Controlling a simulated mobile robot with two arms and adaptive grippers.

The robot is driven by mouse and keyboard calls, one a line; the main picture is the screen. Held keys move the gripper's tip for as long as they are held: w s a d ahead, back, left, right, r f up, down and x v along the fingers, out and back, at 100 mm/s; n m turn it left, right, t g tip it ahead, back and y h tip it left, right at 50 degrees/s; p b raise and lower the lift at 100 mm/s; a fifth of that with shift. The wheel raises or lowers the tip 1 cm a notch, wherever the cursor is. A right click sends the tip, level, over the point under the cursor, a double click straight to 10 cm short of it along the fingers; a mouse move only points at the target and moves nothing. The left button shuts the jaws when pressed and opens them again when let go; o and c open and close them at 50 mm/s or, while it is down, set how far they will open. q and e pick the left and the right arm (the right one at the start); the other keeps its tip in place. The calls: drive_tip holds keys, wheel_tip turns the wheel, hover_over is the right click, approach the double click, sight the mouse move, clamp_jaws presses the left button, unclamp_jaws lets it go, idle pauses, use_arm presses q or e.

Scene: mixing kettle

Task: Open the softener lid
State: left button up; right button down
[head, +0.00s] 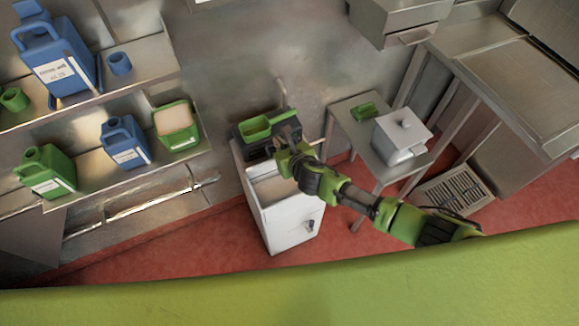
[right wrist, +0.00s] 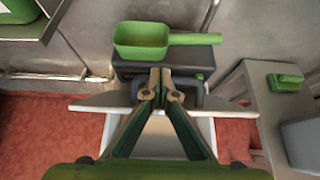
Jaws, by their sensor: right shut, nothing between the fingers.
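The softener is a white cabinet (head: 291,228) standing on the red floor against the wall, with a pale recessed-looking top at the front. Its dark grey lid (head: 246,147) is at the back of the top, and the lid also shows in the right wrist view (right wrist: 190,56). A green scoop (head: 257,130) lies on the dark lid, its handle pointing right in the right wrist view (right wrist: 142,40). My right gripper (right wrist: 160,76) is shut and empty, its fingertips at the lid's front edge by a dark handle; contact cannot be told. My left gripper is out of view.
A metal side table (head: 346,122) to the right holds a white lidded box (head: 402,137) and a green brush-like item (head: 364,111). Shelves (head: 150,62) on the left hold blue and green jugs. Red floor is clear in front of the cabinet.

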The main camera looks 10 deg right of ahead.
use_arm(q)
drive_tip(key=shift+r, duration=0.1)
use_arm(e)
drive_tip(key=shift+w+a+r, duration=0.15)
drive_tip(key=shift+w+a, duration=0.1)
drive_tip(key=shift+w, duration=0.5)
drive_tip(key=shift+w+a+r, duration=0.1)
drive_tip(key=shift+w+a, duration=0.15)
drive_tip(key=shift+w, duration=0.5)
drive_tip(key=shift+w+a+r, duration=0.15)
drive_tip(key=shift+w+a, duration=0.1)
drive_tip(key=shift+w, duration=0.5)
